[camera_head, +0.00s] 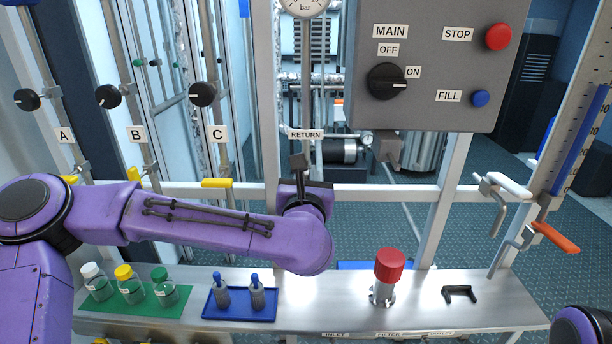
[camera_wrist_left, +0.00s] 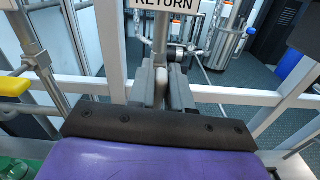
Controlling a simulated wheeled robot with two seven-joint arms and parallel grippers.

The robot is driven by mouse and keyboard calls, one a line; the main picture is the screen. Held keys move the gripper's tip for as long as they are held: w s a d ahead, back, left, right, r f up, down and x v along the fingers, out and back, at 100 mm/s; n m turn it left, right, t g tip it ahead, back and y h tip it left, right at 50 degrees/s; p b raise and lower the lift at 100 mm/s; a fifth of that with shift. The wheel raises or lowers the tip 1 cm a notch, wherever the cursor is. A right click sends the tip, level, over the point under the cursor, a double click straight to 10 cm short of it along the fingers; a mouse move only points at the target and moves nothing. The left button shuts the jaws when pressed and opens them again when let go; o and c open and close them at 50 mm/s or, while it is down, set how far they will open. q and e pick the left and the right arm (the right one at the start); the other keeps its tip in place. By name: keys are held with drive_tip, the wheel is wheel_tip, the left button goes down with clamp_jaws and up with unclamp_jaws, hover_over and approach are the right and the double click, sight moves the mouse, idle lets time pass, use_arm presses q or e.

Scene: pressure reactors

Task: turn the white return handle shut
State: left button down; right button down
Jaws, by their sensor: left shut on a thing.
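The label RETURN (camera_head: 305,134) is on a vertical pipe in the middle of the head view; it also shows at the top of the left wrist view (camera_wrist_left: 165,4). A grey valve body (camera_head: 298,162) sits just below it. My left gripper (camera_wrist_left: 164,82) is at this valve, its two grey fingers pointing away from the wrist and closed on the return handle. The handle is hidden between the fingers, so its white colour and angle cannot be made out. In the head view my left arm covers most of the gripper. My right gripper is out of view.
Yellow handles, one below label C (camera_head: 217,183), are to the left. A white handle (camera_head: 510,185) and an orange handle (camera_head: 556,237) are at the right. The bench holds bottles on a green mat (camera_head: 180,307), a blue tray (camera_head: 211,310) and a red-capped cylinder (camera_head: 389,266).

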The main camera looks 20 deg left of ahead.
use_arm(q)
drive_tip(key=m, duration=0.4)
drive_tip(key=shift+w+d, duration=0.1)
drive_tip(key=shift+d, duration=0.25)
drive_tip(key=shift+w+d+f+m+p, duration=0.25)
drive_tip(key=shift+m+p, duration=0.45)
drive_tip(key=shift+m, duration=1.45)
drive_tip(key=shift+s+d+f+m+p, duration=0.15)
drive_tip(key=shift+f+m+p, duration=0.4)
drive_tip(key=shift+m, duration=1.65)
drive_tip(key=shift+w+d+f+m+p, duration=0.1)
drive_tip(key=shift+m+p, duration=0.8)
drive_tip(key=shift+m, duration=1.25)
drive_tip(key=c, duration=1.1)
unclamp_jaws()
drive_tip(key=shift+c, duration=0.2)
drive_tip(key=shift+f, duration=0.1)
